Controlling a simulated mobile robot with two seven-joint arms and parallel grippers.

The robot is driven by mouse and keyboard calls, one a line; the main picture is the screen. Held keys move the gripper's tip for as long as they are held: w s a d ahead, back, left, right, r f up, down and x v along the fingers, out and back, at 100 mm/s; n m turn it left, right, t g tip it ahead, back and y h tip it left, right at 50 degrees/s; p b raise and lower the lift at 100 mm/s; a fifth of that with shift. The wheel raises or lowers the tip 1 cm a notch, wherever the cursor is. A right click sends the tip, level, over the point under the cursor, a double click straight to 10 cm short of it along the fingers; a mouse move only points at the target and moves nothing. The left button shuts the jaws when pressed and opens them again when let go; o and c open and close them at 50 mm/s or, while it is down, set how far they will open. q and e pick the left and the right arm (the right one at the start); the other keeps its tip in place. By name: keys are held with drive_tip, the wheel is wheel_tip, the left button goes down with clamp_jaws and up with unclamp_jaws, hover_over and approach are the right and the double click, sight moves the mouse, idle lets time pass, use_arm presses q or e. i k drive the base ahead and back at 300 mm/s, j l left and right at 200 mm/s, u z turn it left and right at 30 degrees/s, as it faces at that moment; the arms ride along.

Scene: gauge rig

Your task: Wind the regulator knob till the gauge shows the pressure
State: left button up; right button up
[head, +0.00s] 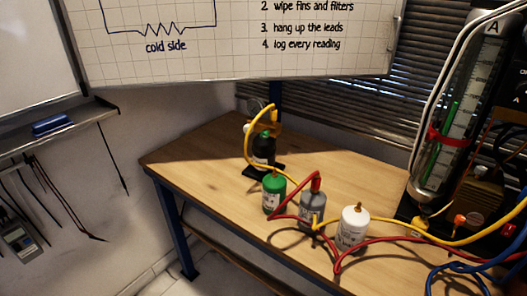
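A dark bottle (263,149) stands at the back left of the wooden bench. A small grey round part (257,105) sits above it beside the top of a yellow hose (247,148). I cannot tell whether this is the gauge or the regulator knob; no dial reading is legible. A tall rig marked A (492,27) stands at the right, with a clear tube, a green strip and a red band (445,138). It is cut off by the picture's right edge. Neither of my grippers is in view.
Green (273,193), grey (312,210) and white (353,229) bottles stand along the bench (205,160). Red (380,241) and blue (455,272) hoses cross its front right. The bench's left end is clear. A whiteboard (240,55) hangs behind; a meter (18,240) hangs at left.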

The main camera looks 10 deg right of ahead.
sight(245, 128)
drive_tip(key=z, duration=1.2)
drive_tip(key=k+j+z, duration=0.2)
drive_tip(key=j, duration=0.2)
drive_tip(key=k+j+z, duration=0.25)
drive_tip(key=j, duration=0.15)
drive_tip(key=k+j, duration=0.35)
drive_tip(key=j, duration=0.3)
